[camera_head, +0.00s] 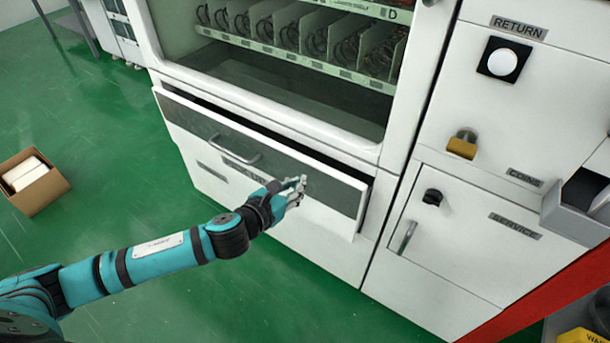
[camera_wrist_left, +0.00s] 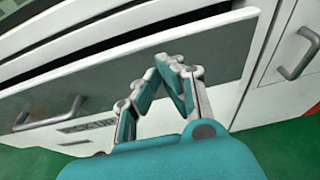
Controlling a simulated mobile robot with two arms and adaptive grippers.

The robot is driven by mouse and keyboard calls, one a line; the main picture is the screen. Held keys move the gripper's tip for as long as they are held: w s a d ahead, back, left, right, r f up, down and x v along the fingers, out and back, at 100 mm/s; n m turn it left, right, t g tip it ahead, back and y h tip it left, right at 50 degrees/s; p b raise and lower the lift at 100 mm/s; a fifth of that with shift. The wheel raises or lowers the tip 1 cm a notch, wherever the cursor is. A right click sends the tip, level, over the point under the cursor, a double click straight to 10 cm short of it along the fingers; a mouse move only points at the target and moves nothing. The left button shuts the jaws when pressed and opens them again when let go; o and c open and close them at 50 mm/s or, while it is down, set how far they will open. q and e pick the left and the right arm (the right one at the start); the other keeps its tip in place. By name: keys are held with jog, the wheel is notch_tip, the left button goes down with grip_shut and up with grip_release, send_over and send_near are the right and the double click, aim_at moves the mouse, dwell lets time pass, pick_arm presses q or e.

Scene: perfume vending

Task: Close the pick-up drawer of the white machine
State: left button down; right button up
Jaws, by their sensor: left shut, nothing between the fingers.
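The white machine (camera_head: 395,110) stands in front of me. Its pick-up drawer (camera_head: 330,220), with a dark grey front panel and a metal handle (camera_head: 236,152), is pulled out a little, leaving a dark gap along its top edge. In the left wrist view the drawer front (camera_wrist_left: 225,85) and its handle (camera_wrist_left: 50,118) also show. My left gripper (camera_head: 303,183) is shut and empty, at the right half of the drawer front, right of the handle. Its fingertips (camera_wrist_left: 172,62) are close to the panel; I cannot tell whether they touch. My right gripper is not in view.
A service door (camera_head: 455,240) with its own handle and a yellow padlock (camera_head: 462,144) are right of the drawer. An open cardboard box (camera_head: 40,195) sits on the green floor at the left. The floor between the box and the machine is clear.

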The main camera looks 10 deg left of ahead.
aim_at(312, 168)
pick_arm(q)
jog(key=w, duration=0.1)
jog(key=w+d, duration=0.1)
jog(key=w, duration=0.1)
jog(key=shift+w+d, duration=0.1)
jog(key=shift+w, duration=0.25)
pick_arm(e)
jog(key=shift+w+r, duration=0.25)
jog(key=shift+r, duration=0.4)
pick_arm(q)
jog(key=shift+d+r, duration=0.1)
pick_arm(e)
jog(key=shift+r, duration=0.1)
